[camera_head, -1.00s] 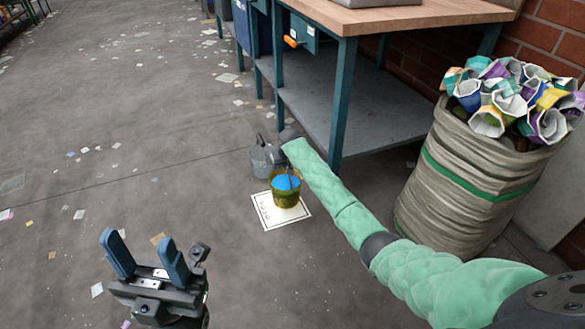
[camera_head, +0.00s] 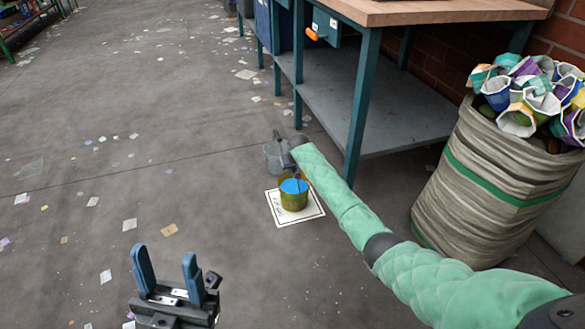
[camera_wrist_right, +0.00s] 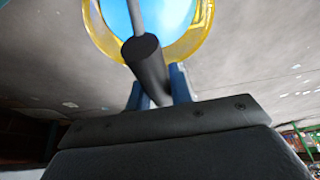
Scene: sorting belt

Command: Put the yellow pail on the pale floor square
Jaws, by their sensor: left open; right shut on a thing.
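The yellow pail (camera_head: 294,203), with bright blue inside it, is upright over the pale floor square (camera_head: 311,213) in the head view. I cannot tell whether its base touches the square. My left gripper (camera_head: 168,272) is open and empty at the lower left, well away from the pail.
A workbench (camera_head: 440,10) with a low grey shelf (camera_head: 390,115) stands behind and right of the square. A large sack (camera_head: 485,185) full of crumpled cups is at the right. The floor to the left is open, with scattered paper scraps.

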